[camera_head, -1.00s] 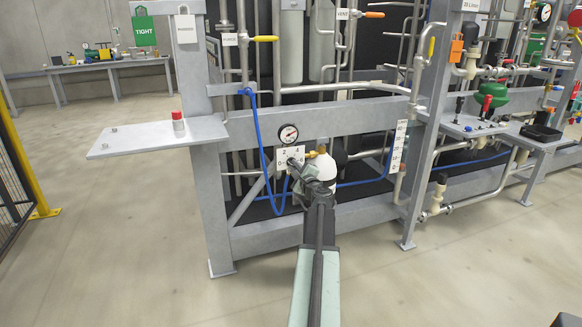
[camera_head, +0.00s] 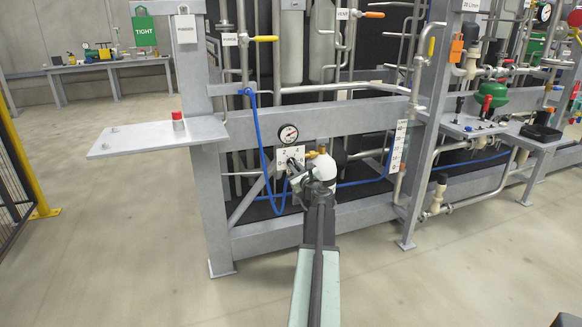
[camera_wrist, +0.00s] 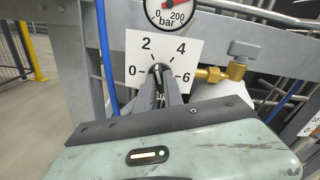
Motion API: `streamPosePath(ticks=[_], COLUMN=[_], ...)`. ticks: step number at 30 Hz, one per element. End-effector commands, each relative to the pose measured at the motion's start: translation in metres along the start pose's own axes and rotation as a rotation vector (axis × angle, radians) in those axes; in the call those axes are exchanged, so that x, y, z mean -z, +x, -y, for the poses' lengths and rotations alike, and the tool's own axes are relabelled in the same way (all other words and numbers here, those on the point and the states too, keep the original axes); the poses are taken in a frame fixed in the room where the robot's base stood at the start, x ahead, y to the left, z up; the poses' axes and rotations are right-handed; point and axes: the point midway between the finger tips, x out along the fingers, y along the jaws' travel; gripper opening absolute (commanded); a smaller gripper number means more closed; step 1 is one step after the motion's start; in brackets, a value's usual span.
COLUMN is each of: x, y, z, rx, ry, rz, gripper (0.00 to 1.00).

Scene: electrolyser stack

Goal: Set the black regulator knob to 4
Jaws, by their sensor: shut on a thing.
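The regulator's white dial plate (camera_wrist: 140,50) carries the marks 0, 2, 4 and 6 and faces me in the wrist view. It also shows in the head view (camera_head: 283,153), below a round gauge. My gripper (camera_wrist: 162,75) reaches to the middle of the plate and is shut on the black regulator knob, which is mostly hidden between the fingers. The knob's pointer cannot be read. In the head view my gripper (camera_head: 293,165) is at the plate's lower part.
A pressure gauge (camera_wrist: 170,12) marked 0 to 200 bar sits just above the plate. A brass fitting (camera_wrist: 222,72) is close on the right, by a white cylinder (camera_head: 323,166). A blue hose (camera_head: 262,150) hangs on the left. A grey shelf (camera_head: 150,140) juts out left.

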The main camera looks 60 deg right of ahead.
Motion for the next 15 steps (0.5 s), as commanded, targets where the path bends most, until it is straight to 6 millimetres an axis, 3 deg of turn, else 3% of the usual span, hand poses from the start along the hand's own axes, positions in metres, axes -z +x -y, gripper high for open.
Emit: streamPosePath(ticks=[2,9,15], x=[0.0,0.0,0.0001], y=[-0.0005,-0.0005,-0.0005], z=[-0.0015,-0.0013,-0.0013], rx=[-0.003,-0.004,-0.004], ry=[0.021,0.359,0.399], rz=[0.0,0.0,0.0], gripper=[0.0,0.0,0.0])
